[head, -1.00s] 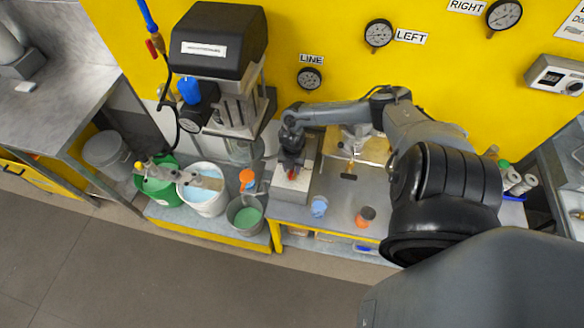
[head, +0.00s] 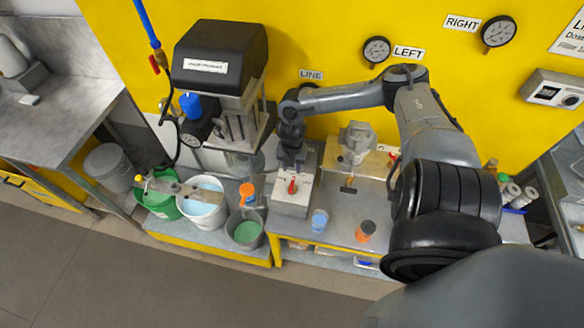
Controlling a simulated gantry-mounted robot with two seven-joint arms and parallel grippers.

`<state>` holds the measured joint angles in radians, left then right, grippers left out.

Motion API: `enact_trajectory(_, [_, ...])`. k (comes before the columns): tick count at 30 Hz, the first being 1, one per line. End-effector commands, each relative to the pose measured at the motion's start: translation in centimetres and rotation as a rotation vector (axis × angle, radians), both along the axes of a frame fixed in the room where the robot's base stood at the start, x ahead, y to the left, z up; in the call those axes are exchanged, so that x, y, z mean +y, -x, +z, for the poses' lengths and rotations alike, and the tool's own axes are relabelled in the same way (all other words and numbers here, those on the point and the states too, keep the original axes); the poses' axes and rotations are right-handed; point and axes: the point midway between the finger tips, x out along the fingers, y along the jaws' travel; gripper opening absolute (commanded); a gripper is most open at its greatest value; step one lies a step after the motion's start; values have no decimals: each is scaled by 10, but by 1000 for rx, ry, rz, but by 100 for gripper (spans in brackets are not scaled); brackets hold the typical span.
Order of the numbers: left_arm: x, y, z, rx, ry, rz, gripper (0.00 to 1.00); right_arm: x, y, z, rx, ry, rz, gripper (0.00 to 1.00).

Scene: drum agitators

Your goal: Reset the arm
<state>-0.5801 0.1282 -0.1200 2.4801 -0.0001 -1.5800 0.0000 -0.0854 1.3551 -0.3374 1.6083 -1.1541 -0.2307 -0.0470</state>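My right arm comes in from the right and reaches over to the workbench (head: 335,228). Its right gripper (head: 291,168) points down just behind and above a pale box with a red lever or switch (head: 292,186) on top. The two fingers look apart with nothing between them, though they are small here. The red part stands clear of the fingers. My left gripper is not in view.
A black-topped mixer (head: 220,55) stands to the left of the gripper. Below it are a green drum (head: 160,208), a white bucket (head: 203,212) and a grey bucket (head: 245,232).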

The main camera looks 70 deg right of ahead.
Motion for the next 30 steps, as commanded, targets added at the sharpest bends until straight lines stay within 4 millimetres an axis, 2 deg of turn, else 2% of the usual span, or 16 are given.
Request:
enact_trajectory(11, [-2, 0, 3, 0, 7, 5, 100, 0, 5, -1, 10, 0, 0, 39])
enact_trajectory(14, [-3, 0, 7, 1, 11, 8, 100, 13, 17, -11, 33, -28, -3, 39])
enact_trajectory(17, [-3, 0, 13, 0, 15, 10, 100, 41, 35, -30, 63, -89, -10, 39])
enact_trajectory(20, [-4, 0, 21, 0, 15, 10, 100, 92, 54, -49, 85, -189, -9, 39])
enact_trajectory(23, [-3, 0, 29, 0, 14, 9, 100, 161, 68, -62, 73, -315, -12, 39])
enact_trajectory(24, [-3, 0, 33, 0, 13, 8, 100, 192, 71, -65, 54, -364, -18, 39])
enact_trajectory(26, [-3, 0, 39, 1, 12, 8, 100, 238, 72, -64, 16, -429, -36, 39])
enact_trajectory(27, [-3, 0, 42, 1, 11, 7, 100, 269, 71, -61, -17, -467, -56, 39])
enact_trajectory(30, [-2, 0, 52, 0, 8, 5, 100, 342, 59, -41, -122, -547, -144, 39])
